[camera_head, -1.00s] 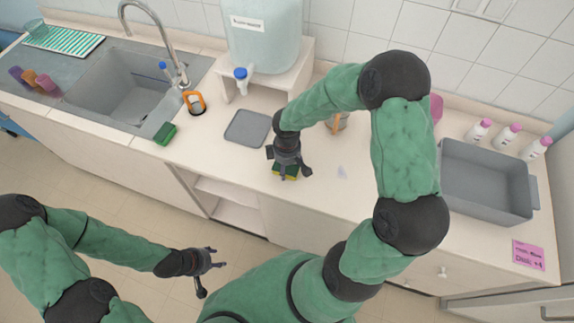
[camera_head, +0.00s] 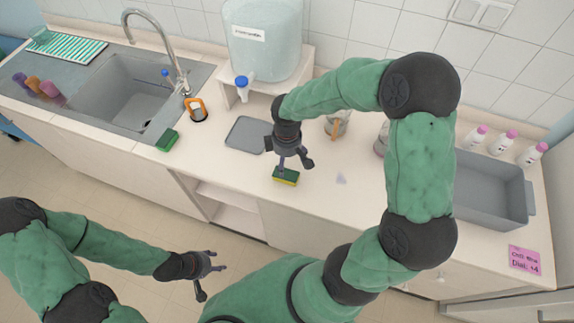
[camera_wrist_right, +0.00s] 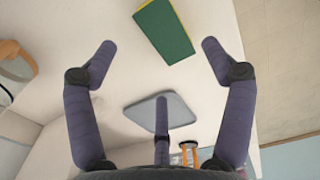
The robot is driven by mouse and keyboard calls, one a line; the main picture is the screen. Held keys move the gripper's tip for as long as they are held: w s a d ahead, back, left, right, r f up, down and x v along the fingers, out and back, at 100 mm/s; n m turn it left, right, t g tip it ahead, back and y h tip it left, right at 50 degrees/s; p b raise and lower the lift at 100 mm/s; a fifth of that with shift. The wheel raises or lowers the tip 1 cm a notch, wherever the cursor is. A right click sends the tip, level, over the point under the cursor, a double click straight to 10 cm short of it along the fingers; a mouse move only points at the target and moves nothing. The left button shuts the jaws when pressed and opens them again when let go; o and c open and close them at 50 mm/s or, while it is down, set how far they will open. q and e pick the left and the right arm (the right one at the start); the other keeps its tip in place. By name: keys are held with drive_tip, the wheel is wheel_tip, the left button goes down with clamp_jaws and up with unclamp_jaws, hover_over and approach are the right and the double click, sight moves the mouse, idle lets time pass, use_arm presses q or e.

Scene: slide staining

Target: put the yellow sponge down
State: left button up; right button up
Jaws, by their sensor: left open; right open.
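The yellow sponge (camera_head: 285,176) has a dark green top layer and lies on the white counter near its front edge. It also shows in the right wrist view (camera_wrist_right: 164,30), apart from the fingers. My right gripper (camera_head: 291,160) is open and empty just above and behind the sponge. Its spread fingers show in the right wrist view (camera_wrist_right: 158,60). My left gripper (camera_head: 210,275) is open and empty, low in front of the counter.
A grey flat tray (camera_head: 247,135) lies left of the sponge. A green sponge (camera_head: 168,140) lies by the sink (camera_head: 120,90). A beaker (camera_head: 337,126) stands behind my right gripper. A grey bin (camera_head: 490,187) and several white bottles (camera_head: 504,142) stand at the right.

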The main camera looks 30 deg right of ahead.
sight(287, 171)
use_arm(q)
drive_tip(key=shift+r, duration=0.35)
use_arm(e)
drive_tip(key=shift+r, duration=2.1)
